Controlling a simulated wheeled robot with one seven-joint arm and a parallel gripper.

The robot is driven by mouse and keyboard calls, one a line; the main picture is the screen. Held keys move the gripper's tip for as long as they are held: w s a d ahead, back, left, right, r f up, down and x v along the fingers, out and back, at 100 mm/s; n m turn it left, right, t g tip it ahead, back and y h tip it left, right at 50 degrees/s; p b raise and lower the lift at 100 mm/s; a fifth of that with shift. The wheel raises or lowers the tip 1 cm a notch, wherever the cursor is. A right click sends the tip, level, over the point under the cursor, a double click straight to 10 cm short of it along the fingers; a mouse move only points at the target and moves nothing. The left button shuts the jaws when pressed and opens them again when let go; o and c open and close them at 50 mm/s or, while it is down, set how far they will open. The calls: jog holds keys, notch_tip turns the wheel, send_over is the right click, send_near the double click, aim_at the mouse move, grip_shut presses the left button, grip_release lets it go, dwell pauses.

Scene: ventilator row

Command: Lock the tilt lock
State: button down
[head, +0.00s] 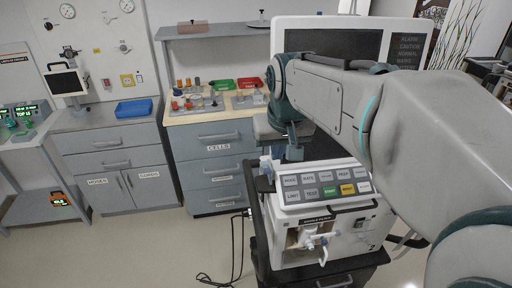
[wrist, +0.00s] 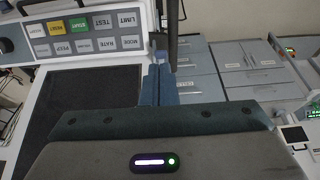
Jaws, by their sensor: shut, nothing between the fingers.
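The ventilator stands in front of me, with its button panel (head: 326,187) below a wide tilted screen (head: 345,43). The panel shows upside down in the wrist view (wrist: 85,32). My gripper (head: 293,152) hangs at the left side of the ventilator, between screen and panel. Its two fingers are together and empty in the wrist view (wrist: 161,72). A small pale blue part (wrist: 166,56) lies just beyond the fingertips; it may be the tilt lock, but I cannot tell. A pale piece (head: 268,165) also shows left of the panel. Contact is unclear.
A grey drawer cabinet (head: 216,165) with vials and trays on top stands to the left. A counter with a blue bin (head: 134,107) is farther left. A dark cable (head: 236,250) lies on the floor. The floor at left front is clear.

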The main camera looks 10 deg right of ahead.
jog(key=w+r, duration=0.1)
jog(key=w, duration=0.7)
jog(key=shift+w+d+r+b, duration=0.2)
jog(key=shift+w+r+b, duration=0.1)
jog(key=shift+b, duration=0.1)
jog(key=shift+f, duration=0.15)
jog(key=p, duration=0.2)
send_over(266, 168)
notch_tip(266, 168, down, 10)
jog(key=shift+r, duration=0.2)
jog(key=shift+s+a+f, duration=0.1)
jog(key=shift+s+f, duration=0.5)
jog(key=shift+f, duration=0.35)
jog(key=shift+s+f, duration=0.25)
jog(key=shift+f, duration=0.4)
jog(key=shift+f, duration=0.15)
